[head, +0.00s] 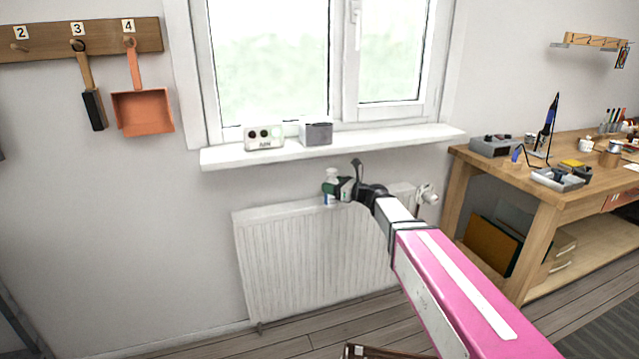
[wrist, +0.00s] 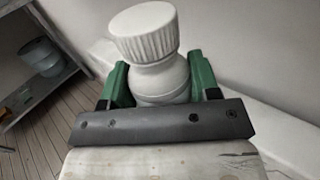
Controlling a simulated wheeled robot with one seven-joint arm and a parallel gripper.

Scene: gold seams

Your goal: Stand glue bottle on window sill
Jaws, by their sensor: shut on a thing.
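My gripper (head: 330,188) is shut on the white glue bottle (head: 331,175), below the front edge of the window sill and in front of the radiator. In the wrist view the glue bottle (wrist: 158,60) shows its ribbed cap and shoulder, between the green fingers of my gripper (wrist: 160,85). The bottle looks about upright in the head view. Its lower part is partly hidden by the fingers. The white window sill (head: 400,139) runs under the window, above the bottle.
A light box with dark round spots (head: 264,137) and a grey box (head: 316,132) stand on the sill. The sill's right part is clear. A radiator (head: 290,260) is below. A wooden workbench (head: 560,195) with tools stands at right. A dustpan (head: 143,111) hangs at left.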

